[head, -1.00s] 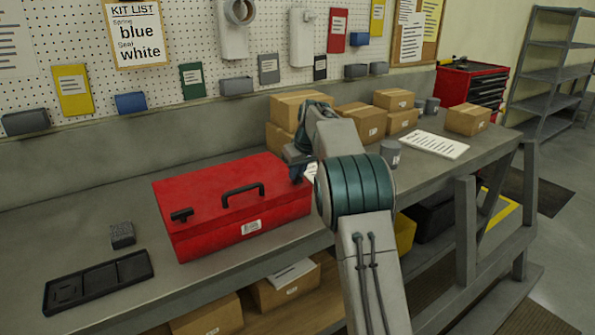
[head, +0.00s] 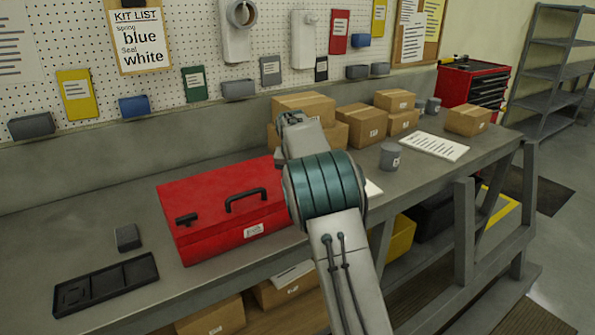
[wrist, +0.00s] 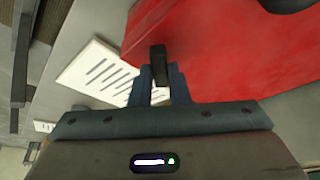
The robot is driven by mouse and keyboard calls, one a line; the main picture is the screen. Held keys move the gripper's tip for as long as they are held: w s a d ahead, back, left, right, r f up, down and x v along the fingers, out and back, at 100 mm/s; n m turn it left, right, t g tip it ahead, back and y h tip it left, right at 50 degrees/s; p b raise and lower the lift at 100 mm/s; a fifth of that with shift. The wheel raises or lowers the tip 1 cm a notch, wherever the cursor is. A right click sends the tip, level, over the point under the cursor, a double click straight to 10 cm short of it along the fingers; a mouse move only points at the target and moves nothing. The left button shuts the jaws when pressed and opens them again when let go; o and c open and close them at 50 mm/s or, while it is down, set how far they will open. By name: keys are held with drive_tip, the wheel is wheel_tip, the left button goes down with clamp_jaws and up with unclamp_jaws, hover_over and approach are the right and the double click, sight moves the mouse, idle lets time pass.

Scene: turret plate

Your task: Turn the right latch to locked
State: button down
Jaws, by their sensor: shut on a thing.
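The red toolbox (head: 215,195) lies on the grey bench with its lid closed. Its black carrying handle (head: 246,198) stands on the lid, and the black left latch (head: 186,219) is near the front left corner. The right latch (wrist: 158,58) is a short dark bar at the box's edge in the wrist view. My gripper (wrist: 160,78) is shut on it, with one finger on each side. In the head view my own arm hides the gripper, the right latch and the right end of the box.
A black compartment tray (head: 105,284) and a small grey block (head: 127,237) lie left of the toolbox. Cardboard boxes (head: 360,123), a grey cup (head: 390,156) and a white printed sheet (head: 434,145) are to the right. A white sheet (wrist: 100,72) lies beside the box.

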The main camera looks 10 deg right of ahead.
drive_tip(key=m+p, duration=0.1)
drive_tip(key=m, duration=0.1)
drive_tip(key=m+g+h+p, duration=0.1)
drive_tip(key=m+p, duration=0.1)
drive_tip(key=m+h+p, duration=0.1)
drive_tip(key=m, duration=0.1)
drive_tip(key=shift+w+a+r+p, duration=0.2)
drive_tip(key=shift+a+r+p, duration=0.05)
drive_tip(key=shift+p, duration=0.05)
drive_tip(key=shift+w+f+m+g+h+p, duration=0.15)
drive_tip(key=shift+m+g+p, duration=0.25)
drive_tip(key=shift+m+p, duration=0.45)
drive_tip(key=shift+s+m+g+h+p, duration=0.1)
drive_tip(key=shift+m+g+h+p, duration=0.3)
drive_tip(key=shift+m, duration=0.65)
drive_tip(key=shift+w, duration=0.1)
drive_tip(key=c, duration=1.4)
unclamp_jaws()
drive_tip(key=v, duration=1.4)
drive_tip(key=shift+d, duration=0.15)
